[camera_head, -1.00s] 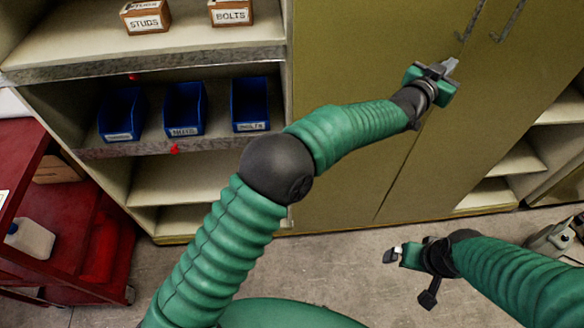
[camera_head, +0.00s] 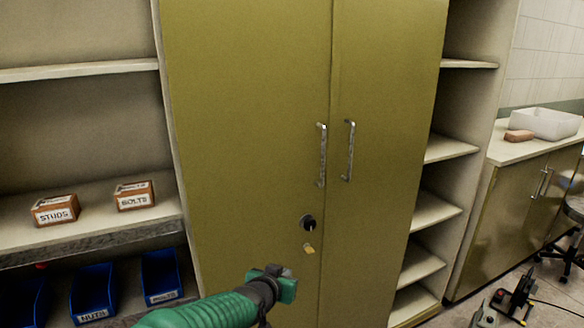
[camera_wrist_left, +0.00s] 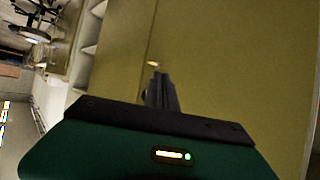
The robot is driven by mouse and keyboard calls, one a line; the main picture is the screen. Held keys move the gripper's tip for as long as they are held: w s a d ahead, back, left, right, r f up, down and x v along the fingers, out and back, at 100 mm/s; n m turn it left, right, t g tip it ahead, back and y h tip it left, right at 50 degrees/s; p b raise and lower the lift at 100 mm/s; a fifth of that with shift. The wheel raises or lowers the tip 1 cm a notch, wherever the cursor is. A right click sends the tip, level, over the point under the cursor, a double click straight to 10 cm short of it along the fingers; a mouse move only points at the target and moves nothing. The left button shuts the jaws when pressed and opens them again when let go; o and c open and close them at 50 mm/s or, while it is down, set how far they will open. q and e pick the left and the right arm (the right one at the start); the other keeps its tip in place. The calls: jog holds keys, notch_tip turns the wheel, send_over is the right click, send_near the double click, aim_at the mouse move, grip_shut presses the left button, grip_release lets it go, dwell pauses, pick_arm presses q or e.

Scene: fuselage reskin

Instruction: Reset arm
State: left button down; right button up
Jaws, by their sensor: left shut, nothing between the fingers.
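My left gripper (camera_head: 284,272) is at the bottom middle of the head view, its green arm coming in from below. It is shut and empty, in front of the left door of the olive cabinet (camera_head: 245,130). In the left wrist view its shut dark fingers (camera_wrist_left: 159,92) point at the cabinet front, with the small yellow tag (camera_wrist_left: 153,64) just beyond them in the picture. My right gripper is not in view.
The doors have two metal handles (camera_head: 322,155) and a dark lock (camera_head: 308,222) with a yellow tag below. Left shelves hold a STUDS box (camera_head: 55,210), a BOLTS box (camera_head: 134,196) and blue bins (camera_head: 93,293). A counter (camera_head: 507,149) with a white basin stands right.

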pick_arm(q)
jog(key=s+a+f+n+g+y+p, duration=0.2)
jog(key=s+a+f+g+y, duration=0.1)
jog(key=s+a, duration=0.9)
jog(key=s+a+f+g+p, duration=0.1)
jog(key=s+a+g, duration=0.1)
jog(key=s, duration=0.5)
jog(key=s+a+f+n+g+y+p, duration=0.1)
jog(key=s+a+f, duration=0.1)
jog(key=s+a, duration=0.2)
jog(key=s+a+f+n+g+p, duration=0.1)
jog(key=s+a+g, duration=0.1)
jog(key=s, duration=0.8)
jog(key=shift+s+a+f+g, duration=0.3)
jog(key=shift+a+f, duration=0.05)
jog(key=shift+a, duration=0.25)
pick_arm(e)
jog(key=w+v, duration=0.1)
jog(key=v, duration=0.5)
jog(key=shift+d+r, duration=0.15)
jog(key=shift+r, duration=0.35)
pick_arm(q)
jog(key=shift+a, duration=0.25)
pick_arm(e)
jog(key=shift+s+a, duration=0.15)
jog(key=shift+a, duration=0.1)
pick_arm(q)
jog(key=shift+d, duration=0.15)
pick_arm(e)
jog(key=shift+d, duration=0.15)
